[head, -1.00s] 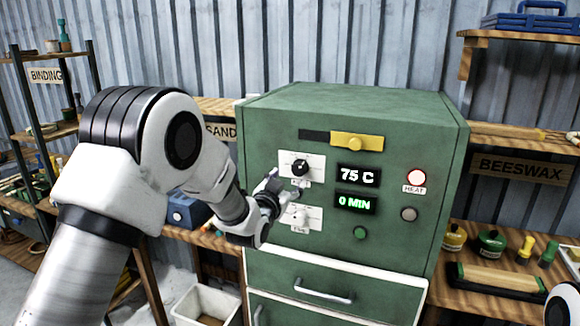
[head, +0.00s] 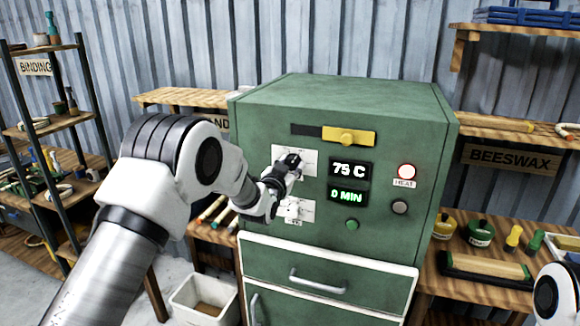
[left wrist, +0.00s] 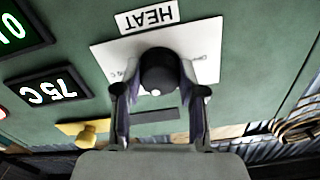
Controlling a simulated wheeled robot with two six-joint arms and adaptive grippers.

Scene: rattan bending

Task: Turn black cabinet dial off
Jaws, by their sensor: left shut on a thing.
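The black dial (head: 293,158) sits on a white plate on the front of the green cabinet (head: 335,95). In the left wrist view the dial (left wrist: 158,70) is round and dark, with a pale spot on it, beside an upside-down HEAT label (left wrist: 147,17). My left gripper (head: 288,165) is shut on the dial, one finger on each side; it also shows in the left wrist view (left wrist: 160,88). The fingers partly hide the dial and its scale, so I cannot read its setting. The display (head: 350,169) reads 75 C. My right gripper is not in view.
A second white plate (head: 297,212) lies below the dial, partly hidden by my gripper. A yellow latch (head: 348,136) sits above. Shelves flank the cabinet.

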